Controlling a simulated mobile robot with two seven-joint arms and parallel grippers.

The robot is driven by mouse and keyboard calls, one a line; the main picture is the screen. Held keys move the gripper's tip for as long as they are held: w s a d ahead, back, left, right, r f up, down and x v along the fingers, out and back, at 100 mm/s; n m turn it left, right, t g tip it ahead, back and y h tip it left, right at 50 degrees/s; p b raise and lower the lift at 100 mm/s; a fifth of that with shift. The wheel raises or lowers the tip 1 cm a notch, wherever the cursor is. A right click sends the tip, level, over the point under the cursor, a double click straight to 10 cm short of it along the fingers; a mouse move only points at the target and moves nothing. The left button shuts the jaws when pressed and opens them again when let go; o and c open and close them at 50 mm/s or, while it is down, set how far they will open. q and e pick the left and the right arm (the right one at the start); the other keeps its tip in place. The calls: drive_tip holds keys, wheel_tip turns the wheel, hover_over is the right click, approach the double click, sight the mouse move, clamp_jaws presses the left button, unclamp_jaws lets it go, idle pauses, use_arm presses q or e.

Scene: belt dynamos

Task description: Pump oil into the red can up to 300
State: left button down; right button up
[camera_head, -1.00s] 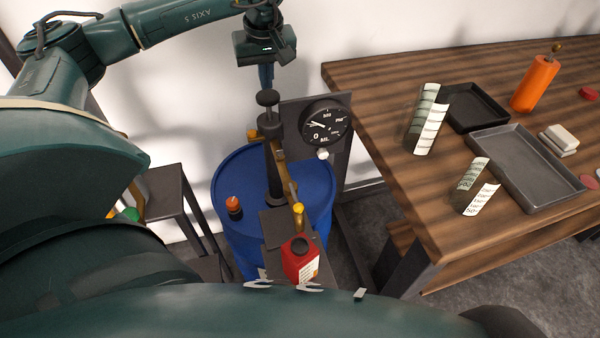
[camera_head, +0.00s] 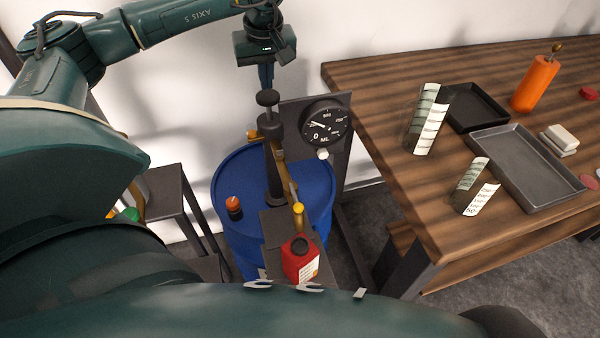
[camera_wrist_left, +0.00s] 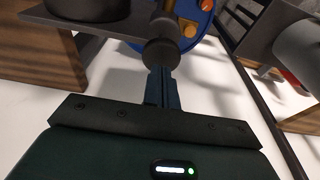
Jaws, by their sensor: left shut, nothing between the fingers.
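The red can (camera_head: 300,262) stands upright on a small shelf in front of the blue drum (camera_head: 230,190), its dark opening below the pump's brass spout (camera_head: 297,212). The hand pump (camera_head: 274,170) rises from the drum, with a dark knob (camera_head: 267,98) on top. My right gripper is not seen.
A dark stand (camera_head: 170,195) is left of the drum. An orange-capped fitting (camera_head: 234,205) sits on the drum.

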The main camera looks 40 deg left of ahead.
sight(268, 96)
use_arm(q)
drive_tip(key=shift+s+d+b+x, duration=0.15)
drive_tip(key=shift+b+x, duration=0.4)
drive_tip(key=shift+x, duration=0.3)
drive_tip(key=shift+s+d+b+x, duration=0.1)
drive_tip(key=shift+b+x, duration=0.4)
drive_tip(key=shift+x, duration=0.35)
drive_tip(key=shift+s+d+b+x, duration=0.15)
drive_tip(key=shift+b+x, duration=0.4)
drive_tip(key=shift+x, duration=0.3)
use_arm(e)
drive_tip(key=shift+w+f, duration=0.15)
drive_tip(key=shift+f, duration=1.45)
use_arm(q)
drive_tip(key=shift+f, duration=0.1)
drive_tip(key=shift+p+v, duration=0.75)
drive_tip(key=shift+v, duration=0.1)
wheel_tip(268, 96, up, 7)
drive_tip(key=p, duration=0.5)
drive_tip(key=shift+w+a, duration=0.15)
drive_tip(key=shift+p, duration=0.3)
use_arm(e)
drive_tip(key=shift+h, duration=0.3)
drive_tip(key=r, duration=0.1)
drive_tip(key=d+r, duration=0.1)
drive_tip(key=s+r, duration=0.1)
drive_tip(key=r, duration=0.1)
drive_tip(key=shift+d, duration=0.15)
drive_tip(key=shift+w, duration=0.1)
